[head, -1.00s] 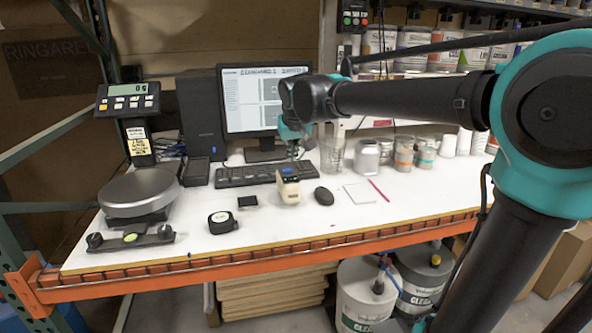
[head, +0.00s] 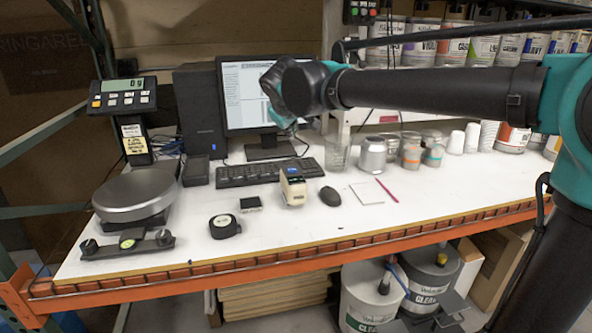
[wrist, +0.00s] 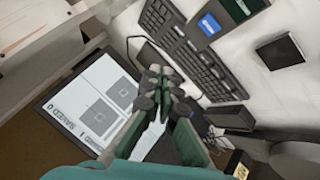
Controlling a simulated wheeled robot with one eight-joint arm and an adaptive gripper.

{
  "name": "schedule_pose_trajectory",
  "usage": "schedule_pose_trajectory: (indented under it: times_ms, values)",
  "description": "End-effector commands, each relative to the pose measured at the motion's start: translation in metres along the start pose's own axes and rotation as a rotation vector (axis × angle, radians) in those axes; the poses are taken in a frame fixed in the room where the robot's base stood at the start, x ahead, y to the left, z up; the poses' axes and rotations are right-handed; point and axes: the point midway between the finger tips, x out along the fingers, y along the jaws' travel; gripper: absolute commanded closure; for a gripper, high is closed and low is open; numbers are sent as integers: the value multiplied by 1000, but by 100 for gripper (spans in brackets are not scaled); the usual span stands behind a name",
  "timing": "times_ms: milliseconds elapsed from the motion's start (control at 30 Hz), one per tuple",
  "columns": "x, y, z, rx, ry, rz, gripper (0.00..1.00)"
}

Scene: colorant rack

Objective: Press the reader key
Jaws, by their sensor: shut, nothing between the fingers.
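The reader appears to be the small cream-and-dark device (head: 293,187) with a blue screen, standing on the bench in front of the keyboard. Its key cannot be made out. In the wrist view the device (wrist: 222,18) is at the top, cut by the frame edge, its blue screen showing. My gripper (wrist: 163,95) is shut and empty in the wrist view, over the monitor and keyboard side, apart from the device. In the head view my gripper (head: 284,118) is in front of the monitor, above and behind the device; its fingertips are mostly hidden.
The keyboard (head: 245,174) lies behind the device and the monitor (head: 241,98) stands behind that. A mouse (head: 330,196) is close on its right, a small black tile (head: 250,204) on its left. A glass beaker (head: 338,152) and cans stand farther right.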

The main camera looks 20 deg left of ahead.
Motion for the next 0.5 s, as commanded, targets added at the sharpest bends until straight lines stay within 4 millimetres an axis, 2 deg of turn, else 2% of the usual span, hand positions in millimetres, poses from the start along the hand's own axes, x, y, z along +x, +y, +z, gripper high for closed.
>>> schedule_pose_trajectory:
  times_ms: [267, 500]
  values:
    - [6, -4, 4, 1, -1, 0, 100]
    - [26, -19, 19, 1, -1, 0, 100]
